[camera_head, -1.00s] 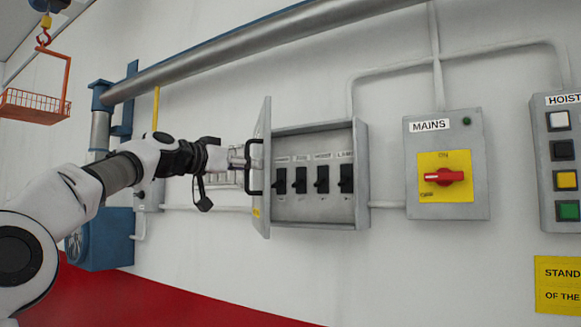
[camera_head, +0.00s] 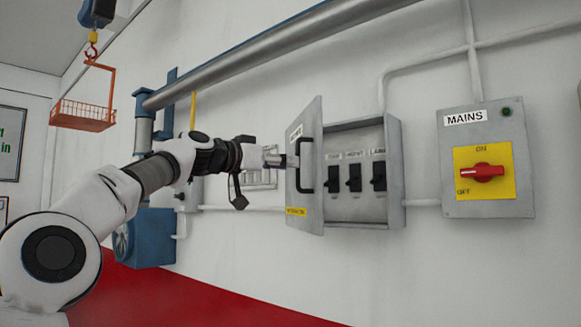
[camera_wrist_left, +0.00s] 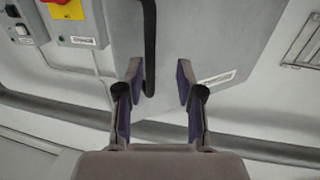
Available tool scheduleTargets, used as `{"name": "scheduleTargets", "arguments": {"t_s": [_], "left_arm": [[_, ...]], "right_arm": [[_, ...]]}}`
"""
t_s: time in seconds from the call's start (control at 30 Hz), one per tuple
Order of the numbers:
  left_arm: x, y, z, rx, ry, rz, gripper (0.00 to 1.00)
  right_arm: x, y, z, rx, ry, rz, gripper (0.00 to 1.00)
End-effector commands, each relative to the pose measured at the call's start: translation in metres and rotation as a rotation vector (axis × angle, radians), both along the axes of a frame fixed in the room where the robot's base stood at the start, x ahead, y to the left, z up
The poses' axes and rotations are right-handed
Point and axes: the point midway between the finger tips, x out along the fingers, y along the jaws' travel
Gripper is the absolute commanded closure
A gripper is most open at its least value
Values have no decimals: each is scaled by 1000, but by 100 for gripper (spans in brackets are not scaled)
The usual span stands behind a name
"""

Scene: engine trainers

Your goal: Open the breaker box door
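The breaker box (camera_head: 396,165) is on the white wall. Its grey door (camera_head: 305,215) stands partly open at the left, hiding the left part of the inside. Three black breaker switches (camera_head: 354,178) show inside. The door's outer face has a black bar handle (camera_head: 306,178) near its free edge. My left gripper (camera_head: 288,160) is at the handle, on the outer side of the door. In the left wrist view my left gripper (camera_wrist_left: 158,70) has its fingers apart. The handle (camera_wrist_left: 150,40) runs down between them, close to the left finger; contact is unclear. My right gripper is not in view.
A MAINS switch box (camera_head: 487,190) with a red knob is right of the breaker box. A large metal pipe (camera_head: 260,45) runs above. Blue equipment (camera_head: 150,240) stands at the left, and an orange basket (camera_head: 82,115) hangs from a hook.

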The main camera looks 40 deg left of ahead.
Motion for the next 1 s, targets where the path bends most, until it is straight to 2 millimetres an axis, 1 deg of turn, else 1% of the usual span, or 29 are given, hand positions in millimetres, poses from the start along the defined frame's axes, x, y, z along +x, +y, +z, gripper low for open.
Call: {"name": "scheduleTargets", "arguments": {"t_s": [0.03, 0.37, 0.67, 0.8, 1.0], "left_arm": [[-4, 2, -2, -1, -3, 0, 63], [-30, 14, -2, -1, -3, 1, 63], [-51, 24, -2, -1, -3, 1, 63], [-55, 26, 0, 0, -1, 1, 63], [-55, 26, 1, 0, -1, 0, 63]], "right_arm": [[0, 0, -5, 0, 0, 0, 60], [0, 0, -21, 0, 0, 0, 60], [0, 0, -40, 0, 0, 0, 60], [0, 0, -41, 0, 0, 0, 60], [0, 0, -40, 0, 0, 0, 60]]}}
